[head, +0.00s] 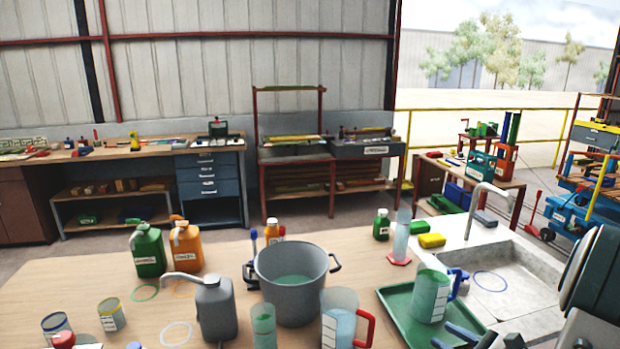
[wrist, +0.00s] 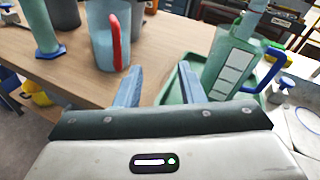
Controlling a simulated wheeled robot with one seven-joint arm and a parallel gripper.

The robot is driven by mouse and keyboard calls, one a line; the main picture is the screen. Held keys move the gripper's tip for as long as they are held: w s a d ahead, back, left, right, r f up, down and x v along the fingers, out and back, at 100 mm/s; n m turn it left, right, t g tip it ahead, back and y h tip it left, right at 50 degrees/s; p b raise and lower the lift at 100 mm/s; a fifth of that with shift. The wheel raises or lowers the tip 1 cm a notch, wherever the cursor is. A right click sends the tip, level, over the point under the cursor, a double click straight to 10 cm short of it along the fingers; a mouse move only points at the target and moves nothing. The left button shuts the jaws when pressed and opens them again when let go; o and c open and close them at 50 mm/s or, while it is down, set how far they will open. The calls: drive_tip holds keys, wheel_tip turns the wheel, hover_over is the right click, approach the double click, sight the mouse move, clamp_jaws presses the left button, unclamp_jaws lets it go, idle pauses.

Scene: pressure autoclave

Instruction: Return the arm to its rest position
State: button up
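My gripper (wrist: 160,82) is open, with its two blue-grey fingers apart and nothing between them in the wrist view. In the head view my gripper (head: 462,338) shows at the bottom right, just in front of the green tray (head: 395,298). The fingers point over the table (head: 85,275) towards the gap between a jug with a red handle (head: 340,318) and a jug with a blue handle (head: 430,295). Part of my arm is at the right edge; most of it is out of view.
A grey pot (head: 290,282) with pale green liquid stands mid-table. A grey can (head: 215,308), a green can (head: 148,252) and an orange can (head: 186,246) stand to its left. A sink (head: 500,275) with a tap lies right. A measuring cylinder (head: 401,240) stands behind the tray.

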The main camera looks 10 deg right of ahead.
drive_tip(key=s+a+r+n+g+y, duration=0.1)
drive_tip(key=s+a+n+g, duration=0.2)
drive_tip(key=a+n+g, duration=0.55)
drive_tip(key=s+a+r+n+g+y, duration=0.25)
drive_tip(key=a+n, duration=0.25)
drive_tip(key=a, duration=0.6)
drive_tip(key=s+a+r+n+g+h, duration=0.1)
drive_tip(key=s+a+r+n+h, duration=0.1)
drive_tip(key=s+n+h, duration=0.5)
drive_tip(key=r+n+h, duration=0.1)
drive_tip(key=n+h, duration=0.2)
drive_tip(key=n, duration=0.4)
drive_tip(key=shift+a+r, duration=0.15)
drive_tip(key=shift+a, duration=0.05)
drive_tip(key=shift+s+n+h, duration=0.1)
drive_tip(key=shift+n+h, duration=0.15)
